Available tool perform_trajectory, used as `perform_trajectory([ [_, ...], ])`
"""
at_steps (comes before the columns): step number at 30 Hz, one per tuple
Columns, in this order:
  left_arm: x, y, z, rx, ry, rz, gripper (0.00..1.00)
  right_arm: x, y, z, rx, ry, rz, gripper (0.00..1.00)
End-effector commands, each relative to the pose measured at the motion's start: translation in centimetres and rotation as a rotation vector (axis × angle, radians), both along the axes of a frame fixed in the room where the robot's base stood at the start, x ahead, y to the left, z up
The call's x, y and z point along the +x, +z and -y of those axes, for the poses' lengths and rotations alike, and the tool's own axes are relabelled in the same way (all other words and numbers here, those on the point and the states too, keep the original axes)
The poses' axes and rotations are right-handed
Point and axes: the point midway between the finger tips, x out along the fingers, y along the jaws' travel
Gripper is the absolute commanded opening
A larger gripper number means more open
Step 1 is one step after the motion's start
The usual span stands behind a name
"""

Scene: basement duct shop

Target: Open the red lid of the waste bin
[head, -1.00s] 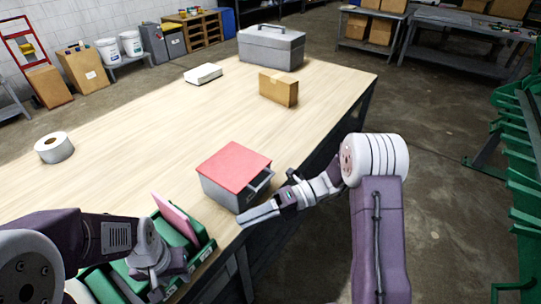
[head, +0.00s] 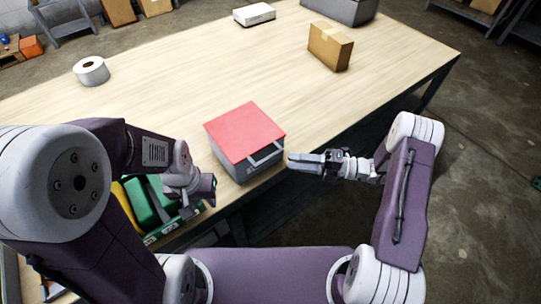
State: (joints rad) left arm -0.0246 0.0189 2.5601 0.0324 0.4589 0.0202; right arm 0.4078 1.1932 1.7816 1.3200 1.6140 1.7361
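The waste bin (head: 231,161) is a small grey box standing near the front edge of the wooden table. Its red lid (head: 245,131) lies flat and closed on top. A light handle-like bar (head: 265,156) shows on its right front side. My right gripper (head: 292,162) is just to the right of the bin, pointing left at it, with a small space between; its fingers look close together, but whether they are shut is unclear. My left gripper (head: 207,197) is at the lower left of the bin, over the green tray; its fingers are mostly hidden.
A green tray (head: 160,232) with green and yellow items sits at the front left of the table (head: 170,85). A white tape roll (head: 91,71), a cardboard box (head: 330,46), a white box (head: 254,14) and a grey case (head: 345,8) stand farther back. The middle of the table is clear.

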Motion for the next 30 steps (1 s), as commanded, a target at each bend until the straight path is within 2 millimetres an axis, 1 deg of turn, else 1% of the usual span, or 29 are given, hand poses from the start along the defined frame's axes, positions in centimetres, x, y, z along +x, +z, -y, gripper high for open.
perform_trajectory([
  [2,0.0,0.0,0.0,0.0,0.0,0.0,0.36,0.1,0.0,0.2,-0.001,-0.006,0.002,0.33],
  [5,0.0,0.2,0.0,0.0,0.0,0.0,0.36,0.2,0.1,-0.4,-0.001,-0.003,0.002,0.33],
  [8,0.0,0.6,0.0,0.0,0.0,0.0,0.36,0.4,0.2,-2.1,-0.001,0.0,0.003,0.33],
  [12,0.0,1.1,0.0,0.0,0.0,0.0,0.36,0.8,0.3,-5.1,-0.001,0.002,0.002,0.33],
  [15,0.0,1.4,0.0,0.0,0.0,0.0,0.36,1.1,0.2,-6.9,-0.001,0.001,0.003,0.33],
  [18,0.0,1.6,0.0,0.0,0.0,0.0,0.36,1.3,0.2,-8.1,-0.003,-0.001,0.004,0.33],
  [22,0.0,1.6,0.0,0.0,0.0,0.0,0.36,1.5,0.1,-8.8,-0.003,-0.003,0.004,0.33],
  [28,0.0,1.6,0.0,0.0,0.0,0.0,0.36,1.5,0.1,-8.8,-0.003,-0.004,0.004,0.33],
  [29,0.0,1.6,0.0,0.0,0.0,0.0,0.36,1.5,0.1,-8.8,-0.003,-0.004,0.004,0.27],
  [30,0.0,1.6,0.0,0.0,0.0,0.0,0.36,1.5,0.1,-8.8,-0.003,-0.004,0.004,0.16],
])
